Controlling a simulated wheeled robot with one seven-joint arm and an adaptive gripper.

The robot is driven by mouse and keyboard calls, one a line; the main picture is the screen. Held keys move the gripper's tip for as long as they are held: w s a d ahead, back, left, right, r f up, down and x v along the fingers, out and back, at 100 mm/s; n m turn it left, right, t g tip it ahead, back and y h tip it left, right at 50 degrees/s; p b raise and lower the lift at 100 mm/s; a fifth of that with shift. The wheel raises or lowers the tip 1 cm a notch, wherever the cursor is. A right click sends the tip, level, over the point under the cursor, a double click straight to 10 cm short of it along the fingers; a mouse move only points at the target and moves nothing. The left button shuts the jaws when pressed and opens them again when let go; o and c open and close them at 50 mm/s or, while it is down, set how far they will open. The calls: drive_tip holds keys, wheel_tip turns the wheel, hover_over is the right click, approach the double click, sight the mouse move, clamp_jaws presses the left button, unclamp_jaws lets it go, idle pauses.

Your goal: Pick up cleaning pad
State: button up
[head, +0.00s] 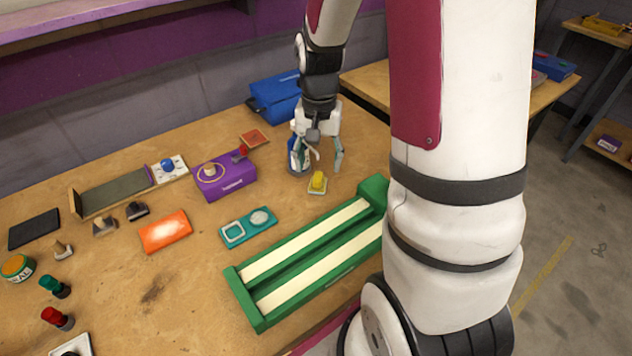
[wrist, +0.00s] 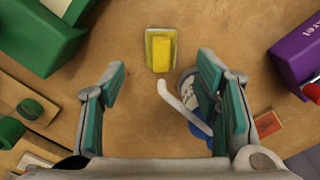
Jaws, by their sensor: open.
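A small yellow pad with a raised yellow block on a paler base, which looks like the cleaning pad, lies on the wooden bench in the head view (head: 317,184). It also shows at the top middle of the wrist view (wrist: 160,50). My gripper (head: 320,160) is open and empty above the bench, just behind the pad in the head view. In the wrist view, my gripper's (wrist: 162,78) two teal-padded fingers are spread wide, and the pad lies beyond their tips, roughly centred between them. Nothing covers the pad.
A blue-and-white bottle (wrist: 187,88) with a curved white spout (wrist: 183,107) stands close by the right finger in the wrist view; contact is unclear. A green slotted track (head: 247,305) lies in front. A purple box (head: 228,182) and a blue case (head: 275,97) are nearby.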

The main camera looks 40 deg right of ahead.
sight(318, 176)
drive_tip(key=shift+f, duration=2.9)
drive_tip(key=c, duration=1.1)
drive_tip(key=shift+r, duration=0.1)
